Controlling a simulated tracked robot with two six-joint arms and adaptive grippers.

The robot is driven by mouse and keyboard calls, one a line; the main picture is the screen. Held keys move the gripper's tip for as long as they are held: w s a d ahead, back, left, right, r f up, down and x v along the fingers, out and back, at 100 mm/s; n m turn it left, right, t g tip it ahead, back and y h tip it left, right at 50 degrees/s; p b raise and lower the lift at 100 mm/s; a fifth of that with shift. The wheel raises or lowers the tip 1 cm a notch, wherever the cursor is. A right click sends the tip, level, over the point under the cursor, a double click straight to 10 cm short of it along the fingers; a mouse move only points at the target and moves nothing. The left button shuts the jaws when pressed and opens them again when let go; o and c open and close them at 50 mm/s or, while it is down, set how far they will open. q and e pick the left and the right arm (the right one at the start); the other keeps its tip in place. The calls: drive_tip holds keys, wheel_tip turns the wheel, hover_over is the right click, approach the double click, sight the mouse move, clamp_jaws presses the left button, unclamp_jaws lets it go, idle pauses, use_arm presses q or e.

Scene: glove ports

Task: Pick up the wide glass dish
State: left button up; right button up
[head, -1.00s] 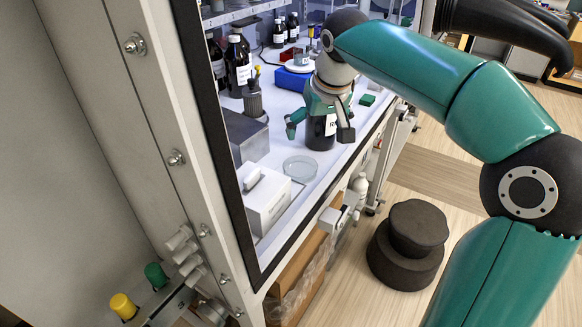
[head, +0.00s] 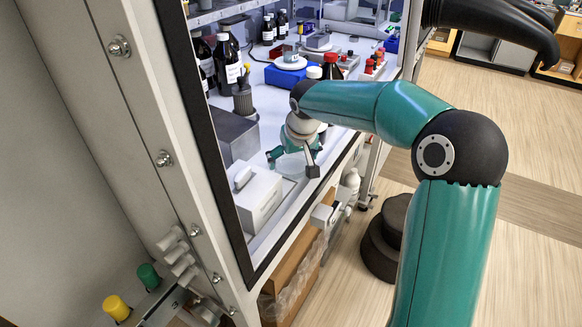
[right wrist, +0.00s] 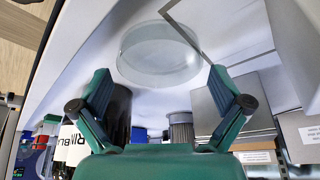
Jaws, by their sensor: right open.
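The wide glass dish is a shallow, clear round dish on the white work surface. In the right wrist view the dish (right wrist: 158,52) shows whole, just past the fingertips and between their lines. My right gripper (right wrist: 160,76) is open, with nothing between its two teal fingers. In the head view the right gripper (head: 293,163) is inside the cabinet, over the dish's place, and hides most of the dish. I cannot tell whether the fingers touch it. My left gripper is not in view.
A white box (head: 258,196) stands close to the left of the gripper, with a grey metal block (head: 231,138) behind it. Dark bottles (head: 226,65) and a blue block (head: 283,76) are farther back. The cabinet's black-edged frame (head: 205,150) borders the left.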

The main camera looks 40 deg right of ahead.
drive_tip(key=shift+w+d+f, duration=0.1)
drive_tip(key=shift+w+f, duration=0.1)
drive_tip(key=shift+f, duration=0.4)
drive_tip(key=c, duration=0.8)
drive_tip(key=shift+r, duration=0.1)
drive_tip(key=shift+c, duration=0.2)
